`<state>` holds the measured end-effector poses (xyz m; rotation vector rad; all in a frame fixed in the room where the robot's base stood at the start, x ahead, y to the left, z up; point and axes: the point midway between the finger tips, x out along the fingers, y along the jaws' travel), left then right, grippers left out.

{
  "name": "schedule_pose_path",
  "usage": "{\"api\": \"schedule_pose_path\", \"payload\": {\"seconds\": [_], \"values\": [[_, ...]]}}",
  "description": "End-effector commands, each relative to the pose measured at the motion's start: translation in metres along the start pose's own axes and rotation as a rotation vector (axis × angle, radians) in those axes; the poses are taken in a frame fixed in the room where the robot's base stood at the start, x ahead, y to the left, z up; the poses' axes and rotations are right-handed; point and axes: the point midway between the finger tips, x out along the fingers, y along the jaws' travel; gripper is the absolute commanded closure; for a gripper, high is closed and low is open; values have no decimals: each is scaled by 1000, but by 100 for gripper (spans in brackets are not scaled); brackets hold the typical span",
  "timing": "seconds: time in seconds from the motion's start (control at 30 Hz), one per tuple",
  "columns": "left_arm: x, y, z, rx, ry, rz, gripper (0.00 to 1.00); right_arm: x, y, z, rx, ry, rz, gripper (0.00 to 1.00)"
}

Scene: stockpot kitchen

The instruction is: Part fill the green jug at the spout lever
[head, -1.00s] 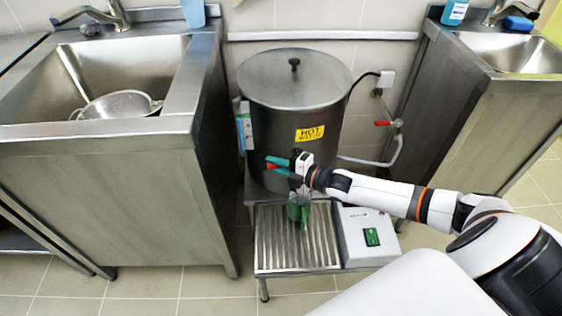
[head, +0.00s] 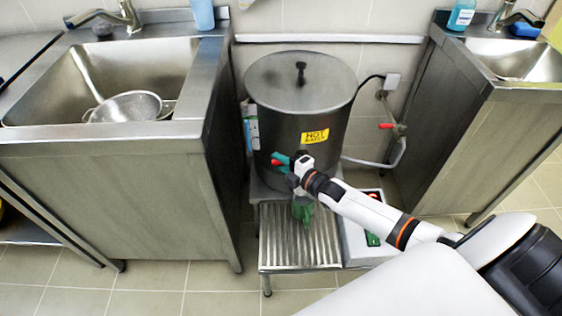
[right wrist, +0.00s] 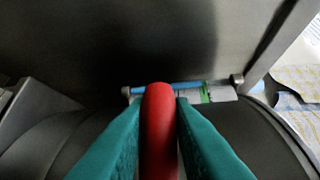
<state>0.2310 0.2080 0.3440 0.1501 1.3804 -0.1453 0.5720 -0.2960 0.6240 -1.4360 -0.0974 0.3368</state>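The green jug (head: 303,209) stands on the slatted drip tray (head: 287,238) in front of the steel pot, below my right gripper. The gripper and forearm hide its upper part, and I cannot see its inside or any water stream. My right gripper (head: 281,160) is at the pot's lower front. In the right wrist view, its teal fingers (right wrist: 159,140) lie close on both sides of the red spout lever (right wrist: 158,125). The red lever tip (head: 276,162) shows beside the fingers in the head view. My left gripper is out of view.
The large lidded pot (head: 290,105) carries a yellow hot-water label. A box with a green switch (head: 372,239) stands right of the tray. Steel sink units stand left (head: 120,190) and right (head: 470,130). A red-handled valve (head: 388,126) is on the wall pipe.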

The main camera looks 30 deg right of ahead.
Motion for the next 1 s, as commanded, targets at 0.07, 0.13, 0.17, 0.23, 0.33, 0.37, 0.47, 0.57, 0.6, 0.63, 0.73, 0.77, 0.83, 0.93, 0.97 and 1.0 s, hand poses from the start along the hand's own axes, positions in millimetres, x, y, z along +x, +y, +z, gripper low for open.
{"api": "schedule_pose_path", "payload": {"seconds": [0.07, 0.13, 0.17, 0.23, 0.33, 0.37, 0.47, 0.57, 0.6, 0.63, 0.73, 0.77, 0.83, 0.93, 0.97, 1.0], "values": [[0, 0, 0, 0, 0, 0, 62, 1, -1, 0, 0, -1, -2, 67], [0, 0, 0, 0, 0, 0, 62, 0, -1, 0, 0, -1, -1, 62], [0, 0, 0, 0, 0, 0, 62, 0, -1, 0, 0, 0, -1, 62], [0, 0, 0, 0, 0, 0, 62, 0, 0, 0, 0, 0, 0, 62], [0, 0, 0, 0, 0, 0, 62, 0, 0, 0, -1, 0, 1, 62], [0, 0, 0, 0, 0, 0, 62, 0, 0, 0, -1, 0, 1, 62], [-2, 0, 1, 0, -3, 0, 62, -6, 1, 0, 0, 1, 3, 62], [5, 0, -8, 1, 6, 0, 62, -19, 1, 0, 1, 0, 5, 62], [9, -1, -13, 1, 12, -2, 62, -27, 1, 0, 0, 1, 5, 62], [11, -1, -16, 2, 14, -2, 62, -33, 0, 0, 0, 0, 5, 62], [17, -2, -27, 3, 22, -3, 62, -56, 0, 0, 1, 0, 6, 62], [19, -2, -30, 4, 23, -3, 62, -62, 0, 0, 0, 0, 5, 62], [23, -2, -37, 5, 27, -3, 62, -77, 0, 0, 0, 0, 5, 62], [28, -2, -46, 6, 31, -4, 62, -95, -1, 1, 0, -1, 3, 62], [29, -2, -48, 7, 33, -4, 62, -100, 0, 1, 1, -1, 4, 62], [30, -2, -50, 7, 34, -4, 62, -105, 0, 0, 1, 0, 3, 62]]}}
